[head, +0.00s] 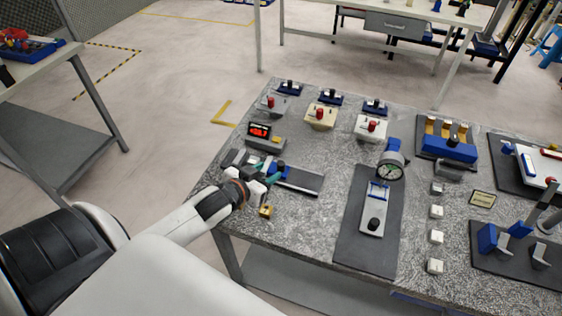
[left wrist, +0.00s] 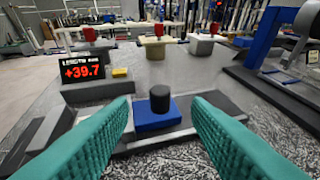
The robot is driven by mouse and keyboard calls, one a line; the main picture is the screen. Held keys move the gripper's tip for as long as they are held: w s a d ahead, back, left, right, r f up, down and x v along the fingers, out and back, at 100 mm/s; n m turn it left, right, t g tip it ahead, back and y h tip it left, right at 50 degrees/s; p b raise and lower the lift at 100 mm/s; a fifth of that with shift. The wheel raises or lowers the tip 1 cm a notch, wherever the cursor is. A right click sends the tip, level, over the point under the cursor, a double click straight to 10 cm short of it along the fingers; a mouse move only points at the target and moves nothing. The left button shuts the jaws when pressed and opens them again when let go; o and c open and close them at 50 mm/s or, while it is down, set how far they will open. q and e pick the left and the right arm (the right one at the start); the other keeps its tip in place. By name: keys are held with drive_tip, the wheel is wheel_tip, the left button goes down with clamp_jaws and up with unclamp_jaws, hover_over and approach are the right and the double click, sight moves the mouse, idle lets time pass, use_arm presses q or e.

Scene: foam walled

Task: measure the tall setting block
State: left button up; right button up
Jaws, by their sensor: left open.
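My left gripper (head: 266,178) is open at the length gauge near the table's left edge. In the left wrist view its two teal fingers (left wrist: 165,135) stand apart, on either side of a blue slide (left wrist: 157,121) with a black knob (left wrist: 159,98); no contact shows. The slide sits on a dark rail (head: 302,180). The gauge's display (left wrist: 83,70) reads +39.7 under the word length. A small yellow block (head: 265,211) lies in front of the gauge. I cannot tell which piece is the tall setting block. My right gripper is not in view.
A dial gauge (head: 390,171) stands on a dark mat (head: 352,240). Several pale cubes (head: 436,211) line up to its right. A blue rack (head: 447,148) and red-knobbed fixtures (head: 320,117) stand behind. Bare speckled table (head: 310,225) lies right of the yellow block.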

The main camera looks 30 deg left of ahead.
sight(279, 165)
use_arm(q)
drive_tip(key=x, duration=0.7)
drive_tip(key=shift+w+f, duration=0.2)
drive_tip(key=shift+w, duration=0.1)
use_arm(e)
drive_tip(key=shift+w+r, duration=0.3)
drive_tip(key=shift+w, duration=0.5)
use_arm(q)
drive_tip(key=shift+c, duration=0.3)
